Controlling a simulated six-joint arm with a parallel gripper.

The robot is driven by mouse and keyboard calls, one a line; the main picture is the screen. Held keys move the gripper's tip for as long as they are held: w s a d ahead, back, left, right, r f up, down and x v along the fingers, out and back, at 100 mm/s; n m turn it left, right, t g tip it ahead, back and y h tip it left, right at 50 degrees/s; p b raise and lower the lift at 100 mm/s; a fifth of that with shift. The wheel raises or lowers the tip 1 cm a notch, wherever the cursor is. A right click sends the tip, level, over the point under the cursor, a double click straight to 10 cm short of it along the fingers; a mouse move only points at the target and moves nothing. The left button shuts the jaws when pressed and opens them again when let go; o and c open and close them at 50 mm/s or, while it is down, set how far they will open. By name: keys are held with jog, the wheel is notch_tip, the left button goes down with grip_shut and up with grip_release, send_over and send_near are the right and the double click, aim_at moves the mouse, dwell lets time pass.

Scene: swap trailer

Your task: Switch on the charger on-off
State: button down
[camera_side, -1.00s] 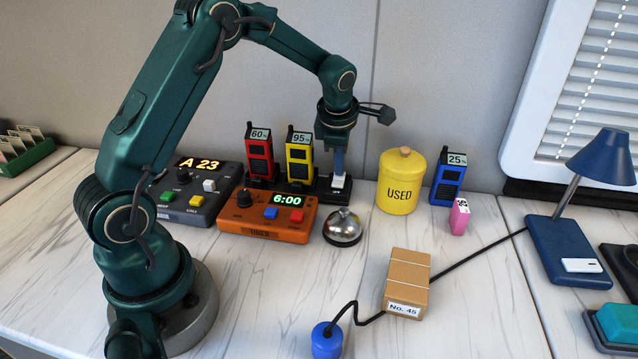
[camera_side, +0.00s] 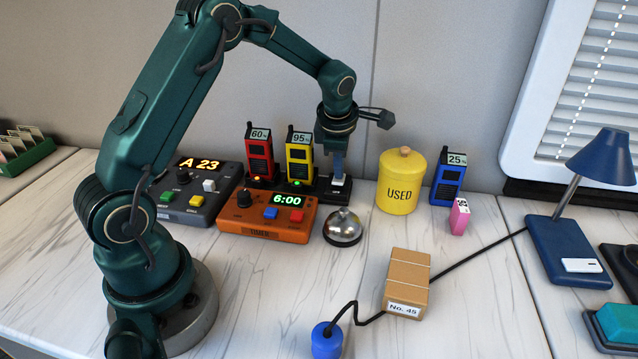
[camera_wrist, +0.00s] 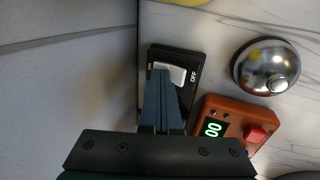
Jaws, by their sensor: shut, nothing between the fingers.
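The charger (camera_side: 319,190) is a black base against the wall, with a red radio (camera_side: 259,153) reading 60% and a yellow radio (camera_side: 300,157) reading 95% standing in it. An orange light shows below the red radio and a green one below the yellow radio. The white on-off switch (camera_side: 338,183) is at the charger's right end; the wrist view shows it (camera_wrist: 175,75) between ON and OFF labels. My gripper (camera_side: 338,174) is shut and empty, pointing down at the switch. Its fingertips (camera_wrist: 160,72) are over the ON side, partly hiding the switch; I cannot tell if they touch.
An orange timer (camera_side: 267,217) reading 6:00 and a silver bell (camera_side: 343,226) stand in front of the charger. A yellow USED jar (camera_side: 400,182) and a blue radio (camera_side: 447,178) reading 25% stand to the right. A carton (camera_side: 407,283) lies nearer the front.

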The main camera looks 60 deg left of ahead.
jog(key=shift+s+d+r, duration=0.1)
jog(key=shift+s+d, duration=0.25)
jog(key=v, duration=1.4)
jog(key=shift+w+a, duration=0.45)
jog(key=shift+a, duration=0.05)
jog(key=x, duration=1.4)
